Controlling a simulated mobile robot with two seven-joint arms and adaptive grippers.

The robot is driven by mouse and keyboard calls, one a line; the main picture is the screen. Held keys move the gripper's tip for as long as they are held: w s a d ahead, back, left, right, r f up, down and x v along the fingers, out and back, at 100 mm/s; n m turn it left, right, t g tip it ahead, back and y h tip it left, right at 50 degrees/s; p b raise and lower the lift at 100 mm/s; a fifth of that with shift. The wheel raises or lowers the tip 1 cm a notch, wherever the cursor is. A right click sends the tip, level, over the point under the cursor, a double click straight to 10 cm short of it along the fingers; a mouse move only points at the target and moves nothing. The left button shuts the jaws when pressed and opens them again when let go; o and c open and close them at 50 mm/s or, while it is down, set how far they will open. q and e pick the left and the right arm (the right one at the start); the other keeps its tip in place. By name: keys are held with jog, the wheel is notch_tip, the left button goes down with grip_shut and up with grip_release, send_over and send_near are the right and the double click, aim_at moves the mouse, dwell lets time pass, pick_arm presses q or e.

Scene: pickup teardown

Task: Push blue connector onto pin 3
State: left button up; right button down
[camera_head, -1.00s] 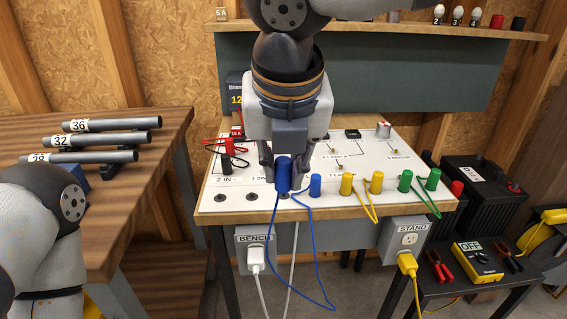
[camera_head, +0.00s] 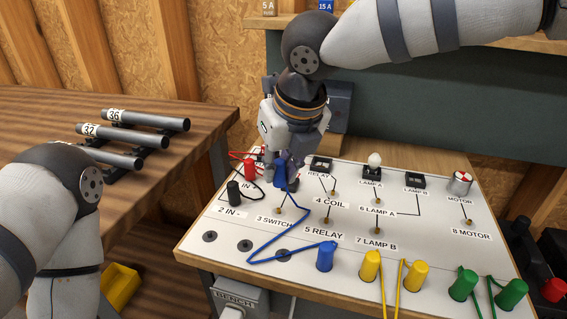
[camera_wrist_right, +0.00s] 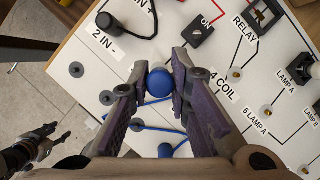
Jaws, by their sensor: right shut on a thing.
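My right gripper (camera_head: 279,168) is shut on a blue connector (camera_head: 281,177), held upright above the white board (camera_head: 400,232). The connector also shows between the fingers in the right wrist view (camera_wrist_right: 159,83). The brass pin (camera_head: 279,211) by the "3 SWITCH" label stands just in front of and below the connector in the head view; the wrist view does not clearly show it. A blue lead runs from the connector to a second blue connector (camera_head: 325,256) at the front edge. Whether the held connector touches anything is unclear.
Red (camera_head: 249,169) and black (camera_head: 234,192) connectors stand left of the gripper. Pins for coil, relay, lamps and motor lie to the right. Yellow (camera_head: 370,266) and green (camera_head: 463,285) connectors line the front edge. My left arm is at the left.

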aim_at(279, 180)
jog(key=shift+w+f, duration=0.15)
jog(key=shift+a+f, duration=0.1)
jog(key=shift+f, duration=0.2)
notch_tip(279, 180, down, 3)
jog(key=shift+a+f+b, duration=0.1)
jog(key=shift+f+b, duration=0.05)
jog(key=shift+b, duration=0.35)
jog(key=shift+f, duration=0.5)
pick_arm(q)
jog(key=shift+s+f+g, duration=0.4)
jog(key=shift+s+f, duration=0.45)
jog(key=shift+s, duration=0.1)
pick_arm(e)
jog(key=shift+r, duration=0.1)
jog(key=shift+f, duration=0.95)
jog(key=c, duration=1.4)
grip_release()
